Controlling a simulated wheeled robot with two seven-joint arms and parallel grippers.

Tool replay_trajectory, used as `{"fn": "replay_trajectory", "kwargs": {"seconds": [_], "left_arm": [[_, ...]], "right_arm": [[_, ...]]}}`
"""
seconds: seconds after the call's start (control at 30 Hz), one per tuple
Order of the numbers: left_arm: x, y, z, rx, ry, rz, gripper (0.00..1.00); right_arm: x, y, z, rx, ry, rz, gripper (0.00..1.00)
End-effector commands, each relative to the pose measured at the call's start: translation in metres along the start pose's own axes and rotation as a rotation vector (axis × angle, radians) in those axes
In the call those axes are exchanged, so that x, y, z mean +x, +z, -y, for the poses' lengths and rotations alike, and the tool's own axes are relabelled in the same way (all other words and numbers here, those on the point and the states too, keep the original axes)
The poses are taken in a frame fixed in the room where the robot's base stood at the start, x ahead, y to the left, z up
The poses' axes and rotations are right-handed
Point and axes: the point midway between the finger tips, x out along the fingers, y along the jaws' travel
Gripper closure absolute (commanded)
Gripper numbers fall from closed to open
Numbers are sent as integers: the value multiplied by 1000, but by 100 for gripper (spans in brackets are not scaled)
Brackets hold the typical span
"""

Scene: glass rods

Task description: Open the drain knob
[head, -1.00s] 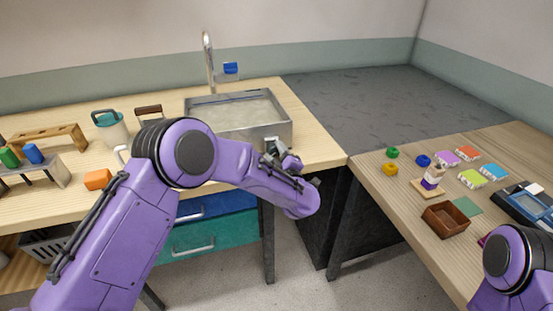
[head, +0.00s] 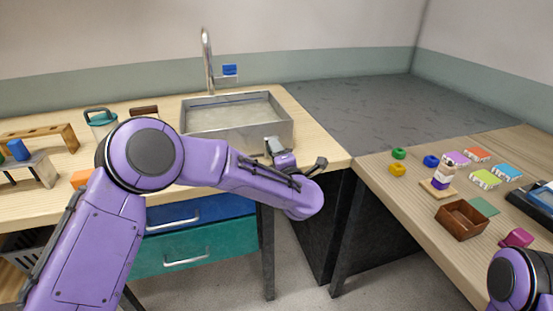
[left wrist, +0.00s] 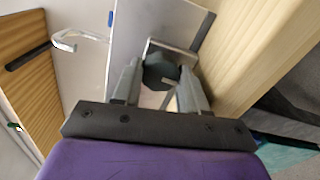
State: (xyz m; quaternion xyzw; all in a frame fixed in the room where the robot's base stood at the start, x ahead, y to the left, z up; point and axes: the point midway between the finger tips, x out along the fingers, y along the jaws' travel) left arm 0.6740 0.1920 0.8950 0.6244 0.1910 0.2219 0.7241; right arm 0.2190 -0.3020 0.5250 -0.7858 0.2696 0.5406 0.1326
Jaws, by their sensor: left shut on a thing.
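The steel sink (head: 240,137) stands at the right end of the wooden counter, with a tall tap (head: 208,62) behind it. The drain knob (left wrist: 160,70) is a dark, many-sided knob at a pale bracket by the sink, seen in the left wrist view. My left gripper (left wrist: 159,88) has a finger on each side of the knob and is shut on it. In the head view my left gripper (head: 277,150) is at the sink's front right corner, and the wrist largely hides the knob. My right gripper is outside the frame.
A teal-lidded pot (head: 101,120) and a wooden rack (head: 45,135) stand left of the sink. Blue and teal drawers (head: 190,250) are below the counter. The right table holds a brown box (head: 461,220), coloured rings and small packets. The grey corner surface is clear.

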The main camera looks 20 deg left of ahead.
Motion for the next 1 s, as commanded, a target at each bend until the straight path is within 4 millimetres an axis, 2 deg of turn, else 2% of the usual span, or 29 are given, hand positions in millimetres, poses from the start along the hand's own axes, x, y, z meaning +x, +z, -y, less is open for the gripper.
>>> {"fn": "replay_trajectory", "kwargs": {"seconds": [0.17, 0.67, 0.7, 0.77, 0.8, 1.0], "left_arm": [[0, 0, 2, -45, -2, 0, 88], [-1, 0, 1, -65, -2, 0, 88], [-1, 0, 1, -65, -2, 0, 54], [-1, 0, 1, -64, -2, 0, 35], [0, 0, 1, -64, -2, 0, 32], [-1, 0, 2, -62, -3, 0, 32]], "right_arm": [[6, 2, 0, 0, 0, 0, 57], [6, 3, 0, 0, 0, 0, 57], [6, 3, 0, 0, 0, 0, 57], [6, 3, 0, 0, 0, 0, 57], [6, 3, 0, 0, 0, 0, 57], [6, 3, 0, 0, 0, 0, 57]]}}
